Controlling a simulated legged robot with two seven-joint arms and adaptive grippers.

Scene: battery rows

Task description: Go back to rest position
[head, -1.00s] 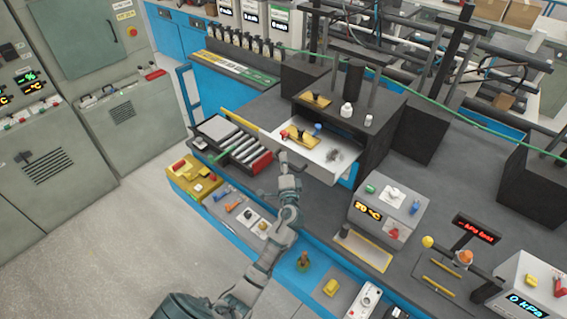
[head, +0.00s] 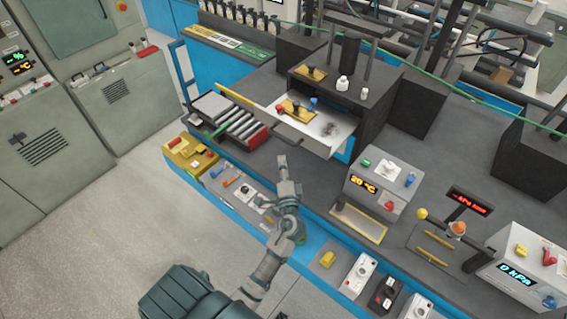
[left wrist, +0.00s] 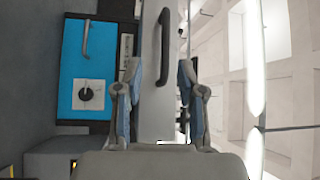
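My left arm reaches up from the bottom of the head view, and its gripper (head: 283,162) is above the dark bench, just in front of the pulled-out tray (head: 318,148). In the left wrist view the two fingers (left wrist: 160,95) stand apart with nothing held between them. Behind the gap is a pale grey panel with a black handle (left wrist: 164,50). A blue panel (left wrist: 98,55) with a round knob (left wrist: 86,92) is to the left of the fingers. My right gripper is in neither view.
Boxes with displays (head: 380,182) and a kPa box (head: 518,268) stand on the bench at right. A roller rack (head: 232,122) and yellow box (head: 188,152) are at left. Grey cabinets (head: 125,95) stand beyond open floor (head: 95,220).

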